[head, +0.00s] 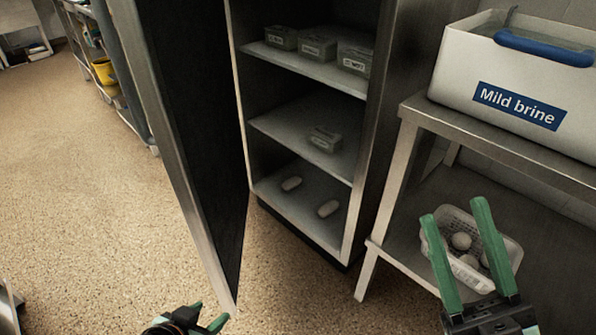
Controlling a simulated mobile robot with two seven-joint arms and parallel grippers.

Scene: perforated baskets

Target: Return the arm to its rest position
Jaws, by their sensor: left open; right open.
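My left gripper (208,313) shows at the bottom edge, left of centre, low in front of the open cabinet door (185,130). Its two short green fingertips are apart and nothing shows between them. My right gripper (455,211) comes up from the bottom right. Its long green fingers are spread apart. They overlap a white perforated basket (512,250) in the picture. The basket holds several pale round items (461,241). I cannot tell whether the fingers touch the basket. My wrists are cut off by the frame's lower edge.
A Mild brine tub (460,65) stands on the steel table (420,108). The floor at left is clear.

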